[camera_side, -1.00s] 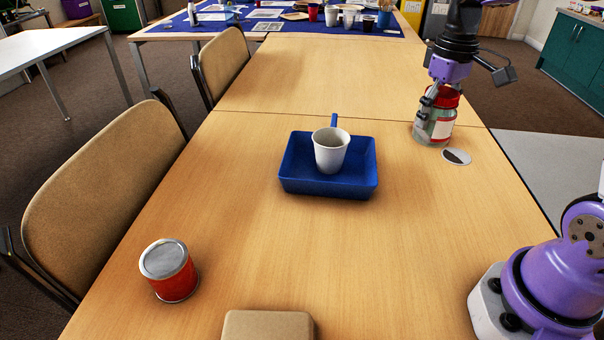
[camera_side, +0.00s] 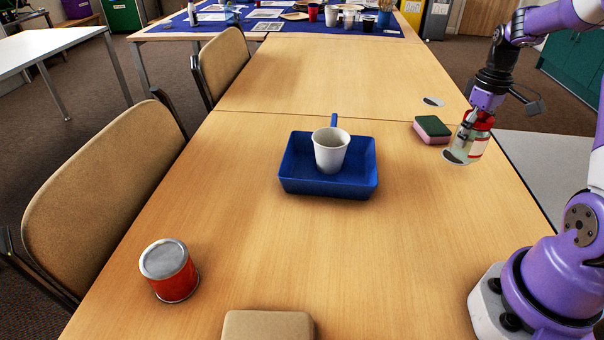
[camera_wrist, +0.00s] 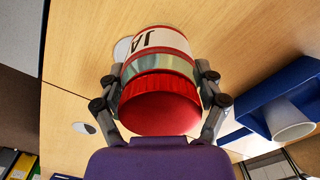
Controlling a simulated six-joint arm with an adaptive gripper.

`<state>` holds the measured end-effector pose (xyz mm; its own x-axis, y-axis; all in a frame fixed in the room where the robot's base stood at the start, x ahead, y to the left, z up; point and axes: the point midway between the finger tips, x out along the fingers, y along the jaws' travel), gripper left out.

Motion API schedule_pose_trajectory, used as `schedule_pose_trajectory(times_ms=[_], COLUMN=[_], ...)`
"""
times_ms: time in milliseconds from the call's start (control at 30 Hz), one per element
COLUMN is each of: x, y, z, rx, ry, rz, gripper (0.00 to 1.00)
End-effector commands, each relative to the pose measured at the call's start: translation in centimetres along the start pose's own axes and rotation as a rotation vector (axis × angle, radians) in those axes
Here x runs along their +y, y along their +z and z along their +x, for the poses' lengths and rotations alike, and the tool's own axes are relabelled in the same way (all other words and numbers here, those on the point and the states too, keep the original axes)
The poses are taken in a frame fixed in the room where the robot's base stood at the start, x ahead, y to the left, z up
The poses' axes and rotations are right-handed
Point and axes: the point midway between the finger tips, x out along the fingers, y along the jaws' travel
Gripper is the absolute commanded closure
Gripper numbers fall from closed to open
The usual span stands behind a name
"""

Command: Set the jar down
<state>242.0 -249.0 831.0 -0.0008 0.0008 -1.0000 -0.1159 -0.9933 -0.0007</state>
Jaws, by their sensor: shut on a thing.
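The jar (camera_side: 480,146) is clear glass with a red lid and a red and white label. In the wrist view its lid (camera_wrist: 160,105) faces me, and part of the lettering shows. My gripper (camera_side: 470,124) is shut on the jar just below the lid, with one finger on each side in the wrist view. In the side view the jar leans slightly and overlaps a pale round disc (camera_side: 453,157) on the table. The disc also shows beside the jar in the wrist view (camera_wrist: 122,47). I cannot tell whether the jar's base touches the table.
A pink and green sponge (camera_side: 432,129) lies just left of the jar. A second disc (camera_side: 433,101) lies farther back. A blue tray (camera_side: 330,188) holds a white cup (camera_side: 331,152). A red tin (camera_side: 168,270) stands front left.

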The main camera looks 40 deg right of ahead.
Motion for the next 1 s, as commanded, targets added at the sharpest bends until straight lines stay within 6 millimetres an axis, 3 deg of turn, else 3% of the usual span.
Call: schedule_pose_trajectory(times_ms=[333,767,800,1000], x=[0.6,0.6,0.6,0.6], y=[0.1,0.1,0.1,0.1], z=[3.7,4.3,4.3,4.3], rx=[-0.001,0.001,0.001,0.001], ry=[-0.001,0.0,0.0,0.0], rz=[-0.001,-0.001,-0.001,-0.001], gripper=[0.69,0.69,0.01,0.0])
